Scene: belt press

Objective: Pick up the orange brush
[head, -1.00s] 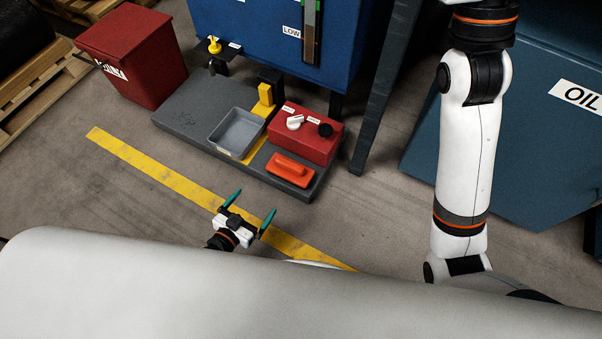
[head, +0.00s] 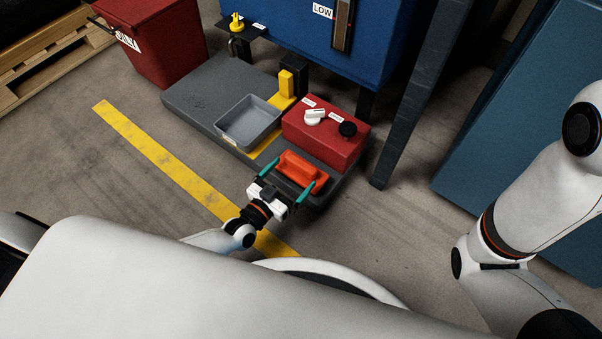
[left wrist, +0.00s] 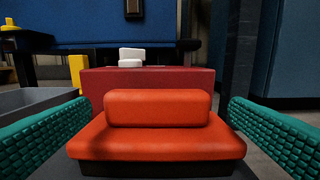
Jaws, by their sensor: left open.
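The orange brush (head: 301,168) lies on the front right part of the grey platform, just in front of the red box. In the left wrist view the brush (left wrist: 157,125) fills the middle, with a raised grip on a wider base and a dark underside. My left gripper (head: 295,178) is open, with its green fingertips to either side of the brush. In the left wrist view the fingers stand apart from the brush, and it is not held. The right arm shows at the right, but its gripper is out of view.
The red box (head: 325,140) with a white knob (head: 314,117) and a black knob (head: 348,129) stands right behind the brush. A grey tray (head: 248,122) and a yellow post (head: 287,83) are to its left. A dark metal leg (head: 405,130) stands at the right.

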